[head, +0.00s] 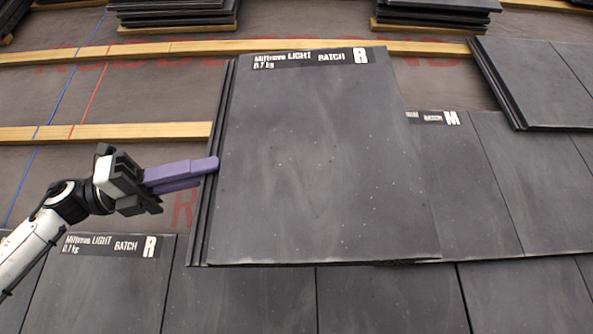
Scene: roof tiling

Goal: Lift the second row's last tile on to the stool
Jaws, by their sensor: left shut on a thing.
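A large dark grey tile (320,170) with a "Millrow LIGHT, BATCH R" label is in the middle of the head view. My left gripper (213,165), with purple fingers, is shut on its left edge. The tile hides part of the roof, and its lower edge overlaps the bottom row of tiles; I cannot tell its exact height above them. To its right lies a tile labelled batch M (440,170), partly covered by it. My right gripper is not in view, and I see no stool.
The bottom row has a tile labelled batch R (100,290) at left. Wooden battens (110,133) cross the brown underlay. Stacks of tiles (172,12) stand along the top. More laid tiles (545,80) are at right. Bare underlay lies left of the held tile.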

